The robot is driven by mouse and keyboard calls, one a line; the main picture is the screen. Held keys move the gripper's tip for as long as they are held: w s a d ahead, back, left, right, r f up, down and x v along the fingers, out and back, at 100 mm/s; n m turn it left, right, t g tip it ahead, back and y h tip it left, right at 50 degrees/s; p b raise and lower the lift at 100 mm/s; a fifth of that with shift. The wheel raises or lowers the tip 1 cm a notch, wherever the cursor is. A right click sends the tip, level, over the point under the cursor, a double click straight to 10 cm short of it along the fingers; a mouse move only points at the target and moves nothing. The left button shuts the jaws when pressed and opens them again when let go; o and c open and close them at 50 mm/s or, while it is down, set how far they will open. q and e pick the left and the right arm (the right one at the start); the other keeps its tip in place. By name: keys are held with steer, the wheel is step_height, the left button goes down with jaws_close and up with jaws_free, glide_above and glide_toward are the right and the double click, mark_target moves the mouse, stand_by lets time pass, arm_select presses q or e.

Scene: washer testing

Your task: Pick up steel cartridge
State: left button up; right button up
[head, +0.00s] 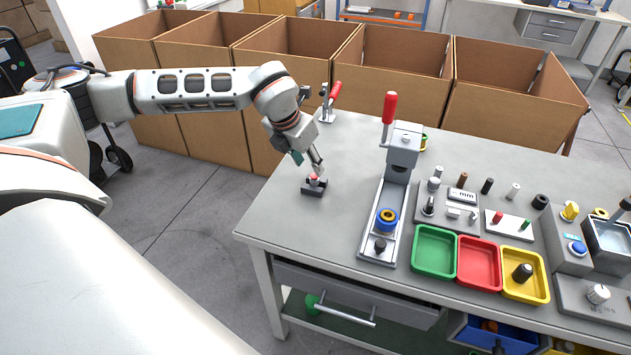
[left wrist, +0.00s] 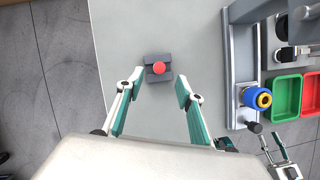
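My left gripper (head: 315,166) is open over the left part of the workbench, just above a small dark block with a red button (head: 314,184). In the left wrist view its two fingers (left wrist: 160,86) are apart with nothing between them, and the red button (left wrist: 159,68) shows beyond the tips. Small upright cylinders stand right of the press: a steel-coloured one (head: 434,184), a copper one (head: 462,180), a black one (head: 487,186) and another steel-coloured one (head: 513,190). I cannot tell which is the steel cartridge. My right gripper (left wrist: 277,156) shows small at lower right, fingers apart.
A press with a red handle (head: 389,107) stands between my left gripper and the cylinders. Green (head: 417,262), red (head: 464,273) and yellow (head: 540,297) trays line the front; the yellow holds a black part. Cardboard boxes (head: 400,85) stand behind. The bench's left front is clear.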

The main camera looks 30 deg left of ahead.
mark_target(314, 175)
arm_select(q)
steer(key=x, duration=0.6)
steer(key=shift+w+a+f, duration=0.1)
jaws_close()
